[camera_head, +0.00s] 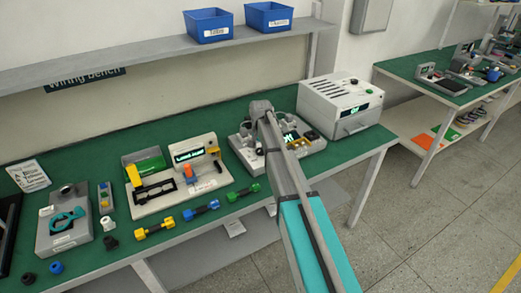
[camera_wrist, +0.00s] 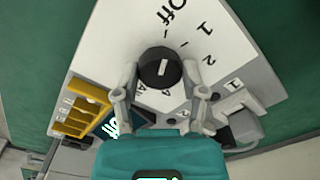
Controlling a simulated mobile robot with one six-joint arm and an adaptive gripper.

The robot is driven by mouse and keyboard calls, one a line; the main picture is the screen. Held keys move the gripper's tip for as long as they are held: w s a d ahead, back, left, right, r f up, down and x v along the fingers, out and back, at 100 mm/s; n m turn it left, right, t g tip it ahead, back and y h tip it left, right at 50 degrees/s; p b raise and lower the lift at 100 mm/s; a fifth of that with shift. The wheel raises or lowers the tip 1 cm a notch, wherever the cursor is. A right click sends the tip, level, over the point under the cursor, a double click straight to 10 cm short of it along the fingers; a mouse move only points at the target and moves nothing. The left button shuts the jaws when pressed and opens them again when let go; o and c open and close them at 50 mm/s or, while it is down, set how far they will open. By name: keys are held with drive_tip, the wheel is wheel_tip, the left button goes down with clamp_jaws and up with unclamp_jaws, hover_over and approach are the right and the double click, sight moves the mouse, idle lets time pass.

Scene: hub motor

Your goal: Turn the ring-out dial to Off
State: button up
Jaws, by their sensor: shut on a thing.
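The ring-out dial (camera_wrist: 160,68) is a round black knob with a white line, on a white panel printed Off, 1, 2 and All. The white line runs nearly straight up in the wrist view, roughly toward the Off label (camera_wrist: 172,15). My gripper (camera_wrist: 160,76) is shut on the dial, one finger on each side. A dark display (camera_wrist: 112,127) with green text is partly hidden by my gripper. In the head view the fixture (camera_head: 238,141) is partly covered by my arm, and its green text looks like Off; the dial is hidden there.
Yellow clips (camera_wrist: 82,112) stand left of the dial. A grey block (camera_wrist: 240,127) is at its right. A white box instrument (camera_head: 340,105) stands behind right, and a white station (camera_head: 150,203) stands to the left. Loose coloured connectors (camera_head: 200,209) lie along the green bench front.

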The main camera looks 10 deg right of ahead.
drive_tip(key=shift+n, duration=0.3)
drive_tip(key=o, duration=1.2)
drive_tip(key=shift+c, duration=0.2)
drive_tip(key=shift+m, duration=0.5)
